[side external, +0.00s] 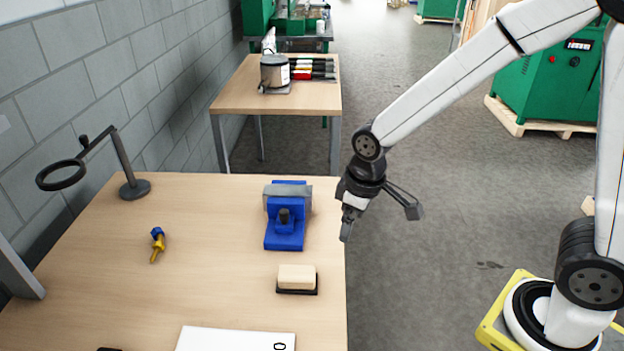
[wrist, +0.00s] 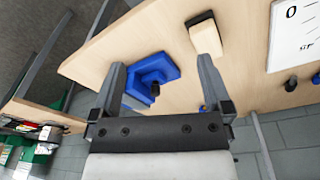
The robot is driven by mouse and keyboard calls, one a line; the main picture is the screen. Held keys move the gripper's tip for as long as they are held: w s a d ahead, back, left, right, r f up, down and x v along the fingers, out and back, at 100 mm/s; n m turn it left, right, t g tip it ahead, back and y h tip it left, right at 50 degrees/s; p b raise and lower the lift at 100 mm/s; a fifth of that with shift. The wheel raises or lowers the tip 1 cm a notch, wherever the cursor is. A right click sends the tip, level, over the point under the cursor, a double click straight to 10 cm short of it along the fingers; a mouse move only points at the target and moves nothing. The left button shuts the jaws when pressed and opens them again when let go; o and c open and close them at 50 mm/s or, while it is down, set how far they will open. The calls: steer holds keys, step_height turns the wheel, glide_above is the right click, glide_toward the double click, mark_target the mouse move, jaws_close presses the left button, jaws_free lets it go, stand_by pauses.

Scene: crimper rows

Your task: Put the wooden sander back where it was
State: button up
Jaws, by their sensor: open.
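The wooden sander (side external: 297,277), a pale block on a black base, lies on the table near its right edge, in front of the blue vise. In the wrist view the sander (wrist: 205,40) shows beyond the right fingertip, which partly covers it. My gripper (side external: 347,230) hangs by the table's right edge, right of the vise and apart from the sander. In the wrist view my gripper (wrist: 162,64) is open, with nothing between its fingers.
The blue vise (side external: 285,233) stands behind the sander. A white printed sheet (side external: 235,340) lies at the front. A blue and yellow bolt-like piece (side external: 157,245) and a ring stand (side external: 134,189) are to the left. The table (side external: 210,270) is bare between them.

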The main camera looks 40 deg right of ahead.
steer(key=s+d+m+t, duration=0.1)
steer(key=s+d+m, duration=0.3)
steer(key=s+d, duration=0.2)
steer(key=shift+s+f, duration=0.2)
steer(key=shift+f, duration=0.2)
